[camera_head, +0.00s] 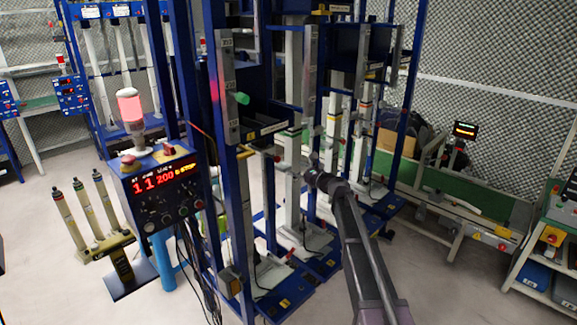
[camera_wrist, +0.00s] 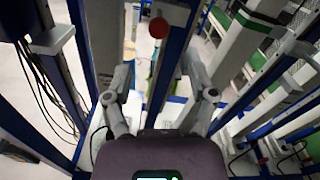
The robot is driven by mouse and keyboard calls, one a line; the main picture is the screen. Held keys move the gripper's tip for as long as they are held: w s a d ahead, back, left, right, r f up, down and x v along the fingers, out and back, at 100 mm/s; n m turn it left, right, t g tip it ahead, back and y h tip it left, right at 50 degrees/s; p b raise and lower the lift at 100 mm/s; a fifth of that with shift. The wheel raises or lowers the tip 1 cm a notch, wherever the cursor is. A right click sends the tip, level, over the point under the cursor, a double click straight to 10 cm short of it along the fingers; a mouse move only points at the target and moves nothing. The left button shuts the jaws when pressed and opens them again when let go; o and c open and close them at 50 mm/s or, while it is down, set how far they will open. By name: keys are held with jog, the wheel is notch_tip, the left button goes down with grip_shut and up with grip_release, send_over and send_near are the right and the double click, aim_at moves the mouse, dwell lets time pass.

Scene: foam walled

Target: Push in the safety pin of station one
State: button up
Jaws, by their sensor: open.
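A red ball knob (camera_wrist: 158,28), which looks like a safety pin's handle, shows at the top middle of the wrist view, in front of a blue and grey upright. In the head view a small red knob (camera_head: 277,158) sits on the front frame; I cannot tell for sure that it is the same one. My gripper (camera_wrist: 160,98) is open, its two grey fingers spread with nothing between them. The red knob lies beyond the fingertips, apart from them. In the head view my gripper (camera_head: 314,179) is dark and small, beside the frame's light columns. The station number cannot be read.
A green knob (camera_head: 243,98) sticks out of the front upright. A control box (camera_head: 160,190) with red digits and a lit red lamp (camera_head: 131,107) stands left of the frame. Open floor (camera_head: 440,285) lies at the right.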

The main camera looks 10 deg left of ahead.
jog(key=shift+s+d, duration=0.4)
jog(key=shift+d, duration=0.15)
jog(key=s+d+f+n+g+h+p, duration=0.25)
jog(key=s+d+f+n, duration=0.35)
jog(key=s, duration=0.5)
jog(key=s+d+f+n+g+h+p, duration=0.1)
jog(key=s+d+f+n+g+h, duration=0.25)
jog(key=s+n, duration=0.6)
jog(key=s+d+f+n+g+h+p, duration=0.2)
jog(key=s+d+n+g+h, duration=0.3)
jog(key=s+d, duration=1)
jog(key=s+n+h+p, duration=0.1)
jog(key=s+n+h, duration=0.1)
jog(key=s+h, duration=0.1)
jog(key=shift+s+f, duration=0.25)
jog(key=shift+s, duration=0.3)
